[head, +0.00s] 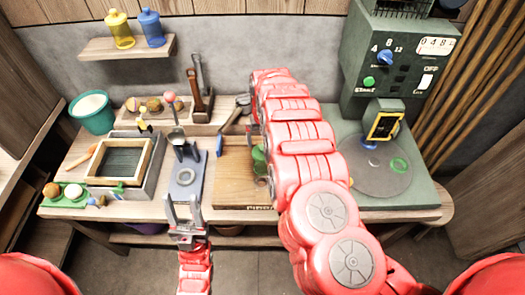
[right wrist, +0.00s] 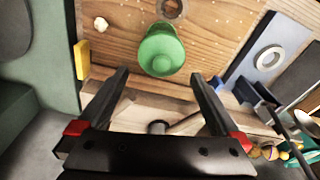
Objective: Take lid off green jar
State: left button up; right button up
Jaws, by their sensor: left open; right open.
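The green jar (head: 259,158) is on the wooden board (head: 236,188) and is partly hidden by my right arm in the head view. In the right wrist view the green jar (right wrist: 161,52) shows from above, just beyond and between the fingertips; I cannot make out a separate lid edge. My right gripper (right wrist: 160,76) is open and empty, with the jar apart from both fingers. In the head view this gripper is mostly hidden by its arm. My left gripper (head: 182,200) is open and empty at the table's front, before the blue-grey stand (head: 186,180).
A green machine (head: 398,70) with a round grey plate (head: 376,175) stands at the right. A wooden-framed tray (head: 120,162), a teal bucket (head: 92,113) and a green egg holder (head: 66,194) are at the left.

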aim_at(263, 147)
notch_tip(263, 147, down, 4)
jog(key=shift+r+p, duration=0.25)
jog(key=shift+p, duration=0.35)
jog(key=shift+w+a+f, duration=0.1)
jog(key=shift+f, duration=0.6)
jog(key=c, duration=0.9)
jog(key=shift+r, duration=0.15)
